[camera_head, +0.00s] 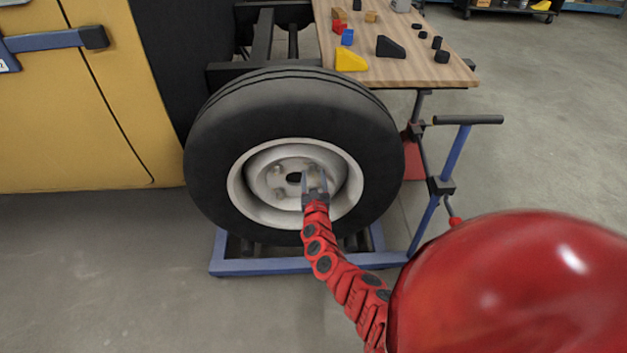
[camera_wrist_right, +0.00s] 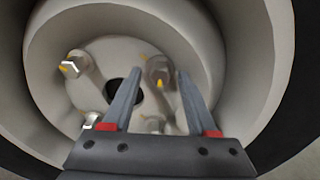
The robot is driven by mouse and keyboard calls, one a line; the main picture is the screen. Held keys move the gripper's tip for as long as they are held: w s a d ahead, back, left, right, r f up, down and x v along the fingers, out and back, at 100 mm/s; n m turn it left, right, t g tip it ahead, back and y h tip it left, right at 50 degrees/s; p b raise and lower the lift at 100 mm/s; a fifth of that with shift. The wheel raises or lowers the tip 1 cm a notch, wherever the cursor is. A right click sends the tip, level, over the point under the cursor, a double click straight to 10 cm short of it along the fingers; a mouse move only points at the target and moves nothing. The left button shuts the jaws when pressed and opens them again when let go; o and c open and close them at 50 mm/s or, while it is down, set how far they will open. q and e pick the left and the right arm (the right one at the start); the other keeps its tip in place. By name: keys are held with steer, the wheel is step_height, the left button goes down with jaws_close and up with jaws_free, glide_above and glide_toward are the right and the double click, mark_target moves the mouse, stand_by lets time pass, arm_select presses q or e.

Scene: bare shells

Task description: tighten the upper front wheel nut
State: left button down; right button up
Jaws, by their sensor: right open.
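A wheel with a black tyre (camera_head: 215,140) and a pale grey steel rim (camera_head: 237,186) stands in the middle of the head view. My right gripper (camera_head: 315,177) is in front of the right part of its hub, jaws open. In the right wrist view, the upper right wheel nut (camera_wrist_right: 158,70) shows between the open fingertips (camera_wrist_right: 160,74). It carries yellow marks. Whether the fingers touch it, I cannot tell. An upper left nut (camera_wrist_right: 72,63) stands apart from the fingers. Lower nuts are partly hidden by the gripper. My left gripper is not in view.
A yellow vehicle body (camera_head: 60,125) stands at the left. A wooden table (camera_head: 430,72) with small coloured and black blocks is behind the wheel at the right. A blue floor frame (camera_head: 255,267) lies under the wheel, with a blue post (camera_head: 457,150) beside it. The floor in front is clear.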

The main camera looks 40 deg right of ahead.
jaws_close()
stand_by(0.3)
